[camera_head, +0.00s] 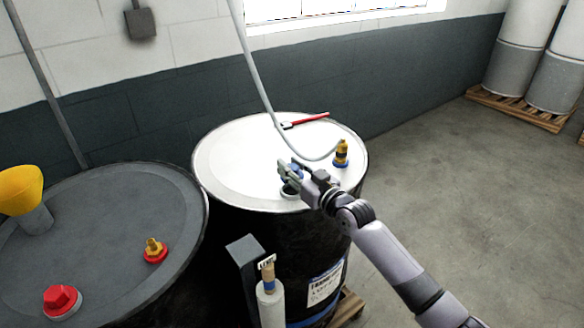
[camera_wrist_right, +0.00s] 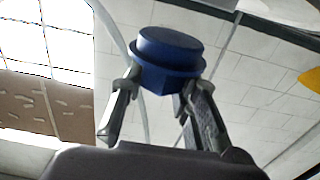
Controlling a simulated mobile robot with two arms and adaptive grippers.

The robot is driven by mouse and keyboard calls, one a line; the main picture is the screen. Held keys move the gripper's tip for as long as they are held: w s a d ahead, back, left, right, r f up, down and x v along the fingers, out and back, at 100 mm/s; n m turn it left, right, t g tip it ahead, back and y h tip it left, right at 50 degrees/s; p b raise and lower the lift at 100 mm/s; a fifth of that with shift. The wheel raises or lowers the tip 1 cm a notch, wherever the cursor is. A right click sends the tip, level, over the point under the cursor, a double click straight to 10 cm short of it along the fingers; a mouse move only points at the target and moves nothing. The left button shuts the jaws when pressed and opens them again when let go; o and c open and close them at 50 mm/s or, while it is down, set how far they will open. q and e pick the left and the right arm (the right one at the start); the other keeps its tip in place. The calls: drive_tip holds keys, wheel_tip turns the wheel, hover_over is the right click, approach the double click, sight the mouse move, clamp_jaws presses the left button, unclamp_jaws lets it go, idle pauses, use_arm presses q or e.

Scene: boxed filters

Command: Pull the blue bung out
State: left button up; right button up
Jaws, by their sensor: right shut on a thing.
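The blue bung (camera_wrist_right: 168,58) is between the two fingertips of my right gripper (camera_wrist_right: 155,100) in the right wrist view. My right gripper (camera_head: 289,172) is shut on it. In the head view the gripper is over the near part of the white drum top (camera_head: 235,150), and only a little blue of the bung (camera_head: 297,168) shows between the fingers. A round opening with a pale rim (camera_head: 290,191) lies just below the fingers. In the wrist view nothing touches the bung except the fingers. My left gripper is not in view.
A brass fitting on a blue base (camera_head: 341,153), a red-handled tool (camera_head: 305,121) and a hanging grey hose (camera_head: 262,90) are at the white drum top. The dark drum (camera_head: 90,225) at left bears a yellow funnel (camera_head: 20,190) and red bung (camera_head: 61,300).

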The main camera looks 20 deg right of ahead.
sight(292, 167)
drive_tip(key=shift+r, duration=0.45)
wheel_tip(292, 167, up, 9)
drive_tip(key=p, duration=0.8)
drive_tip(key=shift+f, duration=0.2)
